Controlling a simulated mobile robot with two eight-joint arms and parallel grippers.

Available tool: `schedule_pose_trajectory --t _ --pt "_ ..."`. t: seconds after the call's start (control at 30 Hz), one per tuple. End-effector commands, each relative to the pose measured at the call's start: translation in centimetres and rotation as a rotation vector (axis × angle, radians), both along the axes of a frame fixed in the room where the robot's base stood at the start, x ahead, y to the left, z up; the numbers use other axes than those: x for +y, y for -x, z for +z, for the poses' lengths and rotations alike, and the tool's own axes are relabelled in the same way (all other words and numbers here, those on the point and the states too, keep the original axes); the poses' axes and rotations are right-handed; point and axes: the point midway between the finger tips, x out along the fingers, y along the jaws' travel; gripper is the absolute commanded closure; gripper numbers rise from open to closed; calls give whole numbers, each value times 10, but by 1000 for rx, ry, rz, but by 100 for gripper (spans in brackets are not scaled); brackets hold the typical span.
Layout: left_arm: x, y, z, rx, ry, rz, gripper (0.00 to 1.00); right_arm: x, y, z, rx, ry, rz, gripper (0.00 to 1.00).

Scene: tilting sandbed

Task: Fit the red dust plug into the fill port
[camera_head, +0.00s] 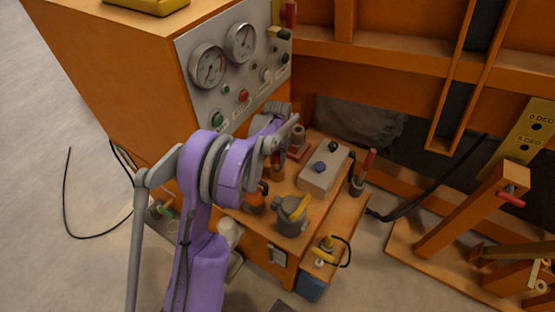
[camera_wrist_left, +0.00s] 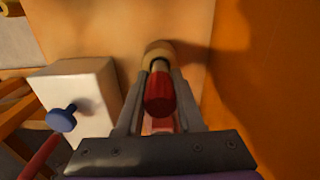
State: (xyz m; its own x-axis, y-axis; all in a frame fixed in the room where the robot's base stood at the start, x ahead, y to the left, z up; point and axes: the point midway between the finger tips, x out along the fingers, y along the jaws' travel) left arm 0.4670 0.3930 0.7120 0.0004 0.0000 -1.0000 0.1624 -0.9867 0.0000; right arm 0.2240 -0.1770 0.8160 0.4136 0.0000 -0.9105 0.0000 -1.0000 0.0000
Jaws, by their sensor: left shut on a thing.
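The red dust plug (camera_wrist_left: 160,97) sits between the two fingers of my left gripper (camera_wrist_left: 159,85) in the left wrist view, and the gripper is shut on it. A short metal neck and a tan round collar (camera_wrist_left: 158,50) show just beyond the plug, in line with it; I cannot tell whether they touch it. In the head view my left gripper (camera_head: 284,132) is over the back of the orange deck, beside the gauge panel. The plug cannot be made out clearly there. I cannot identify the fill port for certain. My right gripper is not in view.
A pale box with a blue knob (camera_head: 320,179) stands right of the gripper; the left wrist view shows it at left (camera_wrist_left: 76,88). A grey fitting with a yellow handle (camera_head: 291,218) is at the deck's front. The gauge panel (camera_head: 221,102) rises behind.

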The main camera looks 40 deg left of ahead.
Motion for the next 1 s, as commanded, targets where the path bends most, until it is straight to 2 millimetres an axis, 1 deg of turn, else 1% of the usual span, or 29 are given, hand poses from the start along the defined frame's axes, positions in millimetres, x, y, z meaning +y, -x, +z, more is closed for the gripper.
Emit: schedule_pose_trajectory --t 0.87,0.9,0.97,1.0 --pt "0 0 -23 0 0 0 100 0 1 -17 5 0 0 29" --pt "0 0 -22 0 0 0 57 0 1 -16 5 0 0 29" --pt "0 0 -22 0 0 0 46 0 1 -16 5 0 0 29" --pt "0 0 -22 0 0 0 39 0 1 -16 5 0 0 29"
